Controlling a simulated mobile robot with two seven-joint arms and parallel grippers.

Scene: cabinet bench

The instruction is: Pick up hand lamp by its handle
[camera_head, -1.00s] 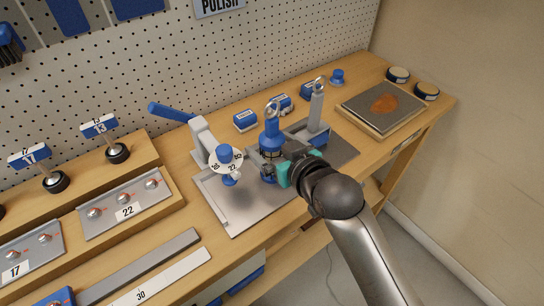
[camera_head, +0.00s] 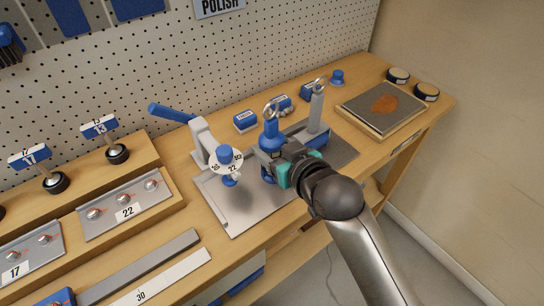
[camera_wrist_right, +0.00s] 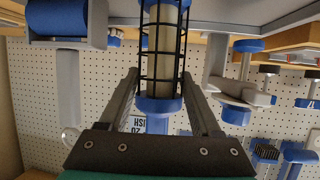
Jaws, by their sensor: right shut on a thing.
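The hand lamp (camera_head: 271,130) stands upright in the head view, with a blue handle, a hook ring on top and a blue collar. My right gripper (camera_head: 279,172) is at its lower part, below the handle and collar. In the right wrist view, the lamp's black wire cage (camera_wrist_right: 163,60) and a blue end ring (camera_wrist_right: 158,105) show between the two fingers of my gripper (camera_wrist_right: 162,75), which is shut on the lamp around the cage. My left gripper is not in view.
A grey stand (camera_head: 316,110) with a ring on top is just right of the lamp. A dial press (camera_head: 207,145) with a blue lever is to the left. Small blue boxes (camera_head: 245,121) lie behind. A wooden tray (camera_head: 383,107) is at the right. The metal plate (camera_head: 245,205) in front is bare.

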